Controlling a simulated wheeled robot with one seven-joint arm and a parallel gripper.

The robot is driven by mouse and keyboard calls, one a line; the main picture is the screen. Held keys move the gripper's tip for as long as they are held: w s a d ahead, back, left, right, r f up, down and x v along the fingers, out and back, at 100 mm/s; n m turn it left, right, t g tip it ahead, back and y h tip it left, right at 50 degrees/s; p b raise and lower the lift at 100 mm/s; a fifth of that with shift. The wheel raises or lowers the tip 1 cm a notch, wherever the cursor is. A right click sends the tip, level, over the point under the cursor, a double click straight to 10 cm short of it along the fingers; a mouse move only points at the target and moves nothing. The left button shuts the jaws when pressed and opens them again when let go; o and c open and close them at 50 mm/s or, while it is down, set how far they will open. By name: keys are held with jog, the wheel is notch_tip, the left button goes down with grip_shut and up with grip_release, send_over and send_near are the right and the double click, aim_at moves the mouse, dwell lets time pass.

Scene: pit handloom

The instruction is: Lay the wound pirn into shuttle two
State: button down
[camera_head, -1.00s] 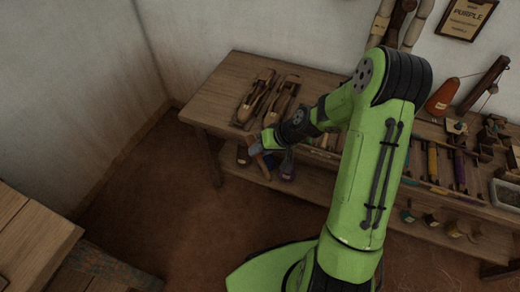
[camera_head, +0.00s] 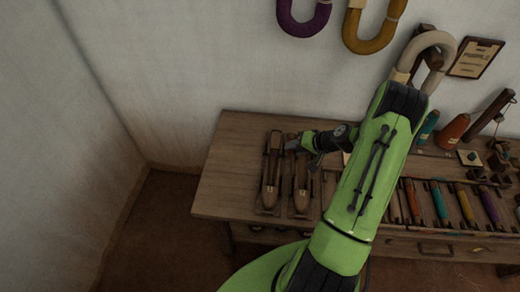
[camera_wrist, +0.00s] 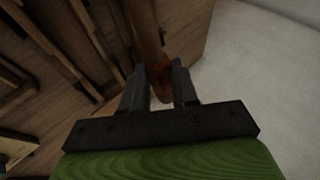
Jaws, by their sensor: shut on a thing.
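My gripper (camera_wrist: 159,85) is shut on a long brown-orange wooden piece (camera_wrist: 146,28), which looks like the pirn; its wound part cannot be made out. In the head view my gripper (camera_head: 292,145) is over the far end of the right-hand shuttle (camera_head: 301,188), and the held piece is too small to tell there. The left-hand shuttle (camera_head: 271,178) lies beside it, both lengthwise on the left part of the bench. I cannot tell which one is shuttle two. My gripper hides the right-hand shuttle's far end.
The wooden bench (camera_head: 227,190) has free room at its left end. Several coloured pirns, including a teal one (camera_head: 439,203) and a yellow one (camera_head: 466,206), lie in a row at right. An orange cone (camera_head: 452,131) stands behind them. A pale wall rises behind the bench.

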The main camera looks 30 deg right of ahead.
jog(key=s+d+m, duration=0.1)
jog(key=s+d, duration=0.1)
jog(key=d, duration=0.3)
jog(key=shift+h, duration=0.3)
jog(key=f+b, duration=0.1)
jog(key=f, duration=0.1)
jog(key=f+b, duration=0.2)
jog(key=f, duration=0.1)
jog(key=f+b, duration=0.2)
jog(key=f, duration=0.1)
jog(key=shift+s+a, duration=0.15)
jog(key=shift+a, duration=0.1)
jog(key=c, duration=0.8)
grip_release()
jog(key=shift+t, duration=0.3)
jog(key=shift+s, duration=0.1)
